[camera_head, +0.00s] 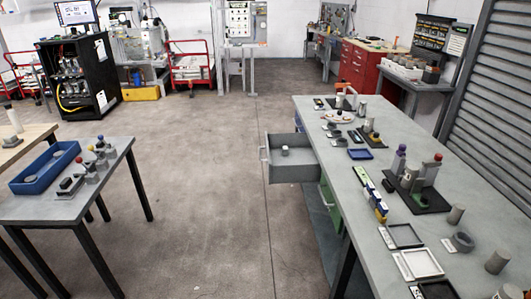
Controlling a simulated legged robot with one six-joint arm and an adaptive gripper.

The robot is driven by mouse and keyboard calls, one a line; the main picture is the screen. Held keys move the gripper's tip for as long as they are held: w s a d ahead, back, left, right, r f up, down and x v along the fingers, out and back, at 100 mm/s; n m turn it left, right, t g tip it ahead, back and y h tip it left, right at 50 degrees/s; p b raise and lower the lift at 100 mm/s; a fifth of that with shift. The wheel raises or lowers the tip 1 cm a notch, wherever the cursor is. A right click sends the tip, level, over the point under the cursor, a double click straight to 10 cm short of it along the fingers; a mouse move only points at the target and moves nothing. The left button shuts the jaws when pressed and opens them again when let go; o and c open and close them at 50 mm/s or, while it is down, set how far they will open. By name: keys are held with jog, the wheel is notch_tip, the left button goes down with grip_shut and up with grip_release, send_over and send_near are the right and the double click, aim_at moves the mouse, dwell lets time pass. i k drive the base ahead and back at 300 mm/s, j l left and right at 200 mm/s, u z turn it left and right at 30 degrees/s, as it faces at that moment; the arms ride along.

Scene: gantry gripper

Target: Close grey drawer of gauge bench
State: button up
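The gauge bench (375,207) is a long grey-topped table on the right, covered with small parts. Its grey drawer (299,173) stands pulled out from the left side of the bench, toward the aisle. A small light cylindrical piece (285,151) is inside the drawer. A handle (264,154) shows on the drawer's left front face. A green drawer or panel (328,203) shows below and nearer than the grey drawer and looks shut. My gripper is not in view.
A smaller grey table (110,170) with a blue tray (45,167) stands at the left. The concrete floor (205,200) between the tables is clear. A black cabinet (85,75), red carts (192,65) and a red drawer cabinet (362,65) stand at the back.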

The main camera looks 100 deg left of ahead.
aim_at(298, 154)
jog(key=k+j+u, duration=0.3)
jog(key=k+j, duration=0.2)
jog(key=j, duration=0.15)
jog(key=k+j+u, duration=0.1)
jog(key=j, duration=0.25)
jog(key=k+j+u, duration=0.15)
jog(key=k+j, duration=0.15)
jog(key=j+u, duration=0.1)
jog(key=u, duration=2.25)
jog(key=i, duration=1.05)
jog(key=i+z, duration=0.1)
jog(key=i, duration=0.95)
